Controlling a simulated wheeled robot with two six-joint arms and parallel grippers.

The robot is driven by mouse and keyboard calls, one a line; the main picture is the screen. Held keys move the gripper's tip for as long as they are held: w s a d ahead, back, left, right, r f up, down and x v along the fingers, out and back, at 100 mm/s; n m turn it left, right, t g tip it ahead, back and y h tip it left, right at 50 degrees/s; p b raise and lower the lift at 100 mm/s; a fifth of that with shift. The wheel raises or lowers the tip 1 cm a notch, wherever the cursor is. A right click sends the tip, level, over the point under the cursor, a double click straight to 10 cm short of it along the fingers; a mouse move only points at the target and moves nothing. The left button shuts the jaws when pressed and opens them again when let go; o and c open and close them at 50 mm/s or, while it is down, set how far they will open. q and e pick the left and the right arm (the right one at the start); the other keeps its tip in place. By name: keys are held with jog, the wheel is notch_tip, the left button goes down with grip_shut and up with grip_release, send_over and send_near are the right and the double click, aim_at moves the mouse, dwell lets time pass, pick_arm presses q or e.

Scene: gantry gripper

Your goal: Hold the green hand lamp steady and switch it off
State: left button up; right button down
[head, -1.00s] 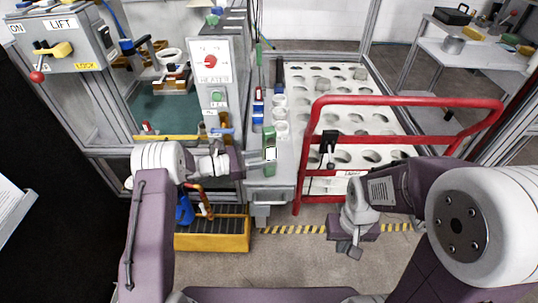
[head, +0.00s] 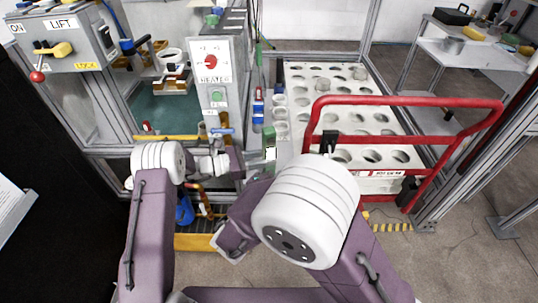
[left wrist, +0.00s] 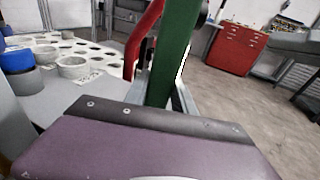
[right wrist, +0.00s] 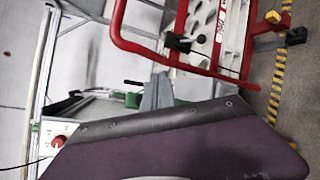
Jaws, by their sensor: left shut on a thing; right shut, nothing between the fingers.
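The green hand lamp (head: 269,133) is upright in the middle of the head view, with a pale panel on its front. My left gripper (head: 258,162) is shut on it. In the left wrist view the lamp is a tall green bar (left wrist: 174,50) between the fingers (left wrist: 172,98); its top is out of frame. My right gripper (right wrist: 157,92) is shut and empty in the right wrist view. A small green patch shows just left of its fingertips; I cannot tell whether it is the lamp. In the head view my right arm hides the right fingertips. No switch can be made out.
A red rail (head: 410,100) stands around the white rack with holes (head: 340,85), right of the lamp. White cups (head: 281,113) stand behind the lamp. A yellow-edged platform (head: 195,242) is low at left.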

send_near(272, 151)
jog(key=w+d+r, duration=0.1)
jog(key=w+d, duration=0.1)
jog(key=d, duration=0.1)
jog(key=w+d+r, duration=0.1)
jog(key=shift+w+d+r, duration=0.3)
jog(key=shift+d, duration=0.05)
dwell(1.7)
jog(key=shift+w+a, duration=0.1)
jog(key=shift+w, duration=0.3)
jog(key=shift+s, duration=0.4)
